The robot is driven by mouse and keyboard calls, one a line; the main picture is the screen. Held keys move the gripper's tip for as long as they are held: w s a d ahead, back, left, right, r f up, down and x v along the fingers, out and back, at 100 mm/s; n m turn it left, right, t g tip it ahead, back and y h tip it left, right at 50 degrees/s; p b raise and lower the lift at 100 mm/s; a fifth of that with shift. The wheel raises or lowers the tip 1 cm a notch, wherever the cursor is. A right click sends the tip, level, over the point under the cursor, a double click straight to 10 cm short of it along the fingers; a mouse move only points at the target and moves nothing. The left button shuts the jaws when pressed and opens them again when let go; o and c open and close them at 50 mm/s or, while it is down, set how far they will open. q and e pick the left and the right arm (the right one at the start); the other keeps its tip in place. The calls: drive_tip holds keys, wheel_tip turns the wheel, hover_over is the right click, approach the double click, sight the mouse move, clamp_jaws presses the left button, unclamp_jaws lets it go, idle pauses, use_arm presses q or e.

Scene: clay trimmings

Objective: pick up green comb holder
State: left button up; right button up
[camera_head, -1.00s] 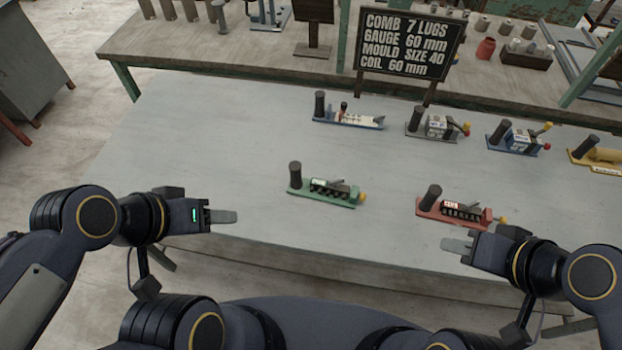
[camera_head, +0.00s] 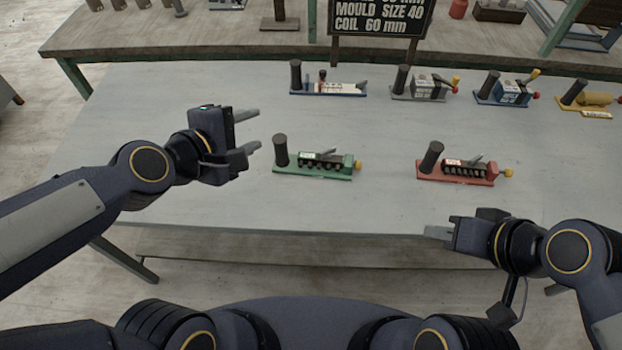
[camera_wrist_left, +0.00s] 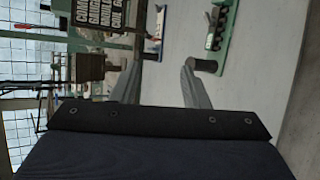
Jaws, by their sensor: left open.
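The green comb holder (camera_head: 315,173) lies on the grey table with its black upright handle at its left end and a yellow knob at its right end. It also shows in the left wrist view (camera_wrist_left: 224,40) at the top right, with its dark handle just beyond a fingertip. My left gripper (camera_head: 254,130) is open and empty, just left of the holder and apart from it; its fingers also show in the left wrist view (camera_wrist_left: 192,80). My right gripper (camera_head: 438,233) is near the table's front edge, below the red comb holder; its finger gap is not clear.
A red comb holder (camera_head: 455,178) lies to the right. Behind stand a blue-based holder (camera_head: 328,93), a grey one (camera_head: 418,94), another blue one (camera_head: 503,100) and a yellow one (camera_head: 590,106). A black sign (camera_head: 382,17) stands at the back. The table's left part is clear.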

use_arm(q)
drive_tip(key=w+d+f+n+t+y+b, duration=0.25)
drive_tip(key=w+f+n+b, duration=0.35)
drive_tip(key=f+n, duration=0.35)
drive_tip(key=n+y+b, duration=0.5)
drive_tip(key=n+b, duration=0.3)
drive_tip(key=n, duration=0.4)
approach(281, 156)
drive_tip(key=x, duration=0.4)
drive_tip(key=shift+d, duration=0.1)
drive_tip(key=shift+f, duration=0.25)
drive_tip(key=shift+w+a+f+n, duration=0.1)
drive_tip(key=shift+w+a+n, duration=0.1)
drive_tip(key=shift+w+n, duration=0.15)
drive_tip(key=x, duration=0.7)
drive_tip(key=shift+d+p, duration=0.1)
drive_tip(key=shift+p, duration=0.2)
use_arm(e)
wheel_tip(281, 156, down, 17)
drive_tip(key=shift+r, duration=0.2)
use_arm(q)
drive_tip(key=shift+c, duration=0.4)
clamp_jaws()
